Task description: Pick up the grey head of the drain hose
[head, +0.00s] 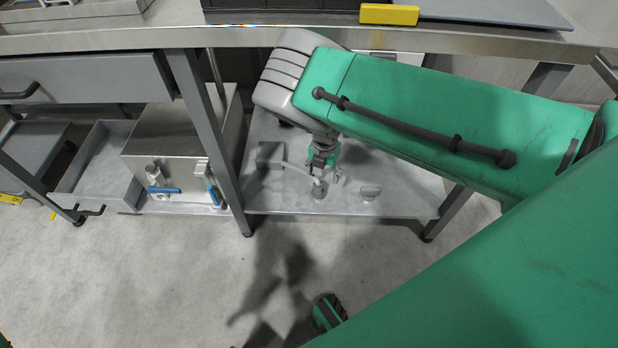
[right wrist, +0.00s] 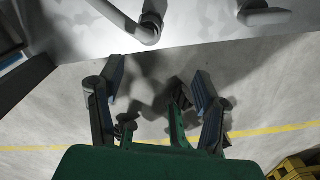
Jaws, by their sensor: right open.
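A light grey bent hose lies on the lower shelf under the table, and its rounded grey head (head: 319,188) is at its near end. In the right wrist view the bent hose's rounded end (right wrist: 150,34) is at the top, near the shelf edge. My right gripper (head: 325,168) is over the shelf, close to the hose; the head view does not show whether they touch. In the right wrist view my right gripper (right wrist: 160,78) has its fingers spread with nothing between them, and the hose end is beyond the fingertips.
A small grey fitting (head: 369,191) lies on the lower shelf (head: 400,206) to the right. A metal box with blue-handled valves (head: 165,189) stands left of the table leg (head: 217,140). The tabletop (head: 450,42) spans above my arm. The floor in front is clear.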

